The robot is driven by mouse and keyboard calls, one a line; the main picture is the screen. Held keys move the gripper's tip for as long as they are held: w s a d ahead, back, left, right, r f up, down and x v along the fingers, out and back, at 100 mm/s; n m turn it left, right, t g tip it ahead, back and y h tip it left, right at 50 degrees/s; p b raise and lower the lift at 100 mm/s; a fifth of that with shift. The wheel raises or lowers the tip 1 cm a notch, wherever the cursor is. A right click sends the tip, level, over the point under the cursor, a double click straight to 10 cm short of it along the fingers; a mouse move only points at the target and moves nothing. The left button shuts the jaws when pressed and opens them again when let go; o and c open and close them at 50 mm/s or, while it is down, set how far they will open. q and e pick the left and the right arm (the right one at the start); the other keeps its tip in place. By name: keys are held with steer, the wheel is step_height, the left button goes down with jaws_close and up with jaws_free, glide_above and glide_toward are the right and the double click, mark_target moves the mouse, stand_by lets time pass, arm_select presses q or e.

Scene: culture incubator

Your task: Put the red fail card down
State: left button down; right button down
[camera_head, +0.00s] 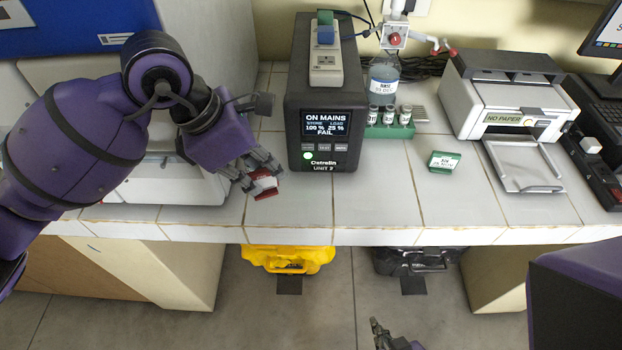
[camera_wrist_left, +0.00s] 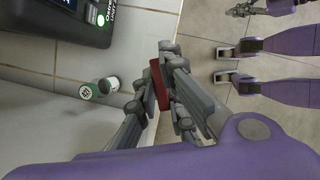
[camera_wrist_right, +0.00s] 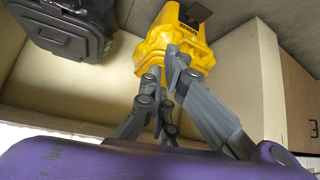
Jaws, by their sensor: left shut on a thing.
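The red fail card (camera_head: 266,194) is held between the fingertips of my left gripper (camera_head: 262,182) in the head view. It has a red edge and a pale face, and its print is too small to read. In the left wrist view the card (camera_wrist_left: 157,84) shows as a dark red strip between the fingers. It is over the front part of the white tiled counter (camera_head: 370,205), left of the UNIT 2 box; I cannot tell whether it touches the tiles. My right gripper (camera_wrist_right: 166,70) is below the counter's front edge, with no object seen in it.
The black UNIT 2 box (camera_head: 325,120) reads ON MAINS and FAIL. A green vial rack (camera_head: 390,130), a green card (camera_head: 443,162) and a printer (camera_head: 505,95) are to its right. A yellow case (camera_head: 288,258) is below.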

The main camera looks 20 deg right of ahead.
arm_select(q)
steer(key=d+f, duration=0.3)
steer(key=d, duration=0.1)
steer(key=w+d+f, duration=0.1)
steer(key=d+f, duration=0.1)
steer(key=d, duration=0.2)
steer(key=w+d+f, duration=0.1)
steer(key=d+f, duration=0.2)
steer(key=shift+w+d+f+p, duration=0.15)
steer(key=shift+d+f+p, duration=0.15)
steer(key=shift+d+p, duration=0.1)
steer(key=x, duration=0.3)
steer(key=shift+a+f, duration=0.25)
steer(key=shift+a, duration=0.05)
steer(key=shift+f, duration=0.15)
steer(key=shift+f, duration=0.2)
steer(key=c, duration=1.8)
jaws_free()
steer(key=shift+c, duration=0.2)
